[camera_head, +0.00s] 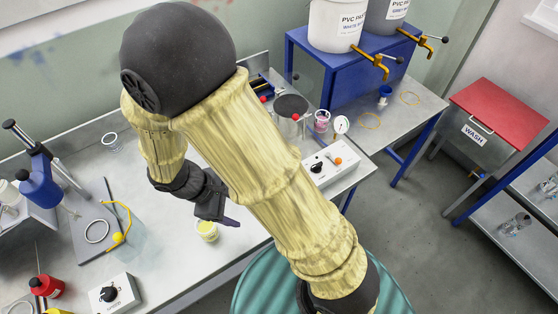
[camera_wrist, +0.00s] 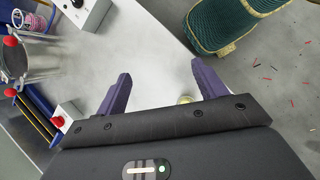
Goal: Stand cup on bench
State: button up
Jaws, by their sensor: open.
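A small clear cup with pale yellow contents (camera_head: 207,230) stands upright on the white bench (camera_head: 180,262), near its front edge. In the wrist view a pale rounded piece, probably this cup (camera_wrist: 185,99), shows low between the fingers, mostly hidden by my gripper's body. My gripper (camera_wrist: 160,70) is open, with its two purple fingers apart and nothing held between the tips. In the head view my gripper (camera_head: 228,220) is just above and beside the cup; one finger is visible and the arm hides part of the bench.
The bench around the cup is clear.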

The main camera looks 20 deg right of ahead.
jog(key=w+d+r+m+t+y, duration=0.1)
jog(key=d+r+m+t+y, duration=0.2)
jog(key=d+r+m, duration=0.6)
jog(key=d+m+y, duration=0.2)
jog(key=d+m, duration=0.2)
jog(key=shift+w+y, duration=0.35)
jog(key=shift+y, duration=0.05)
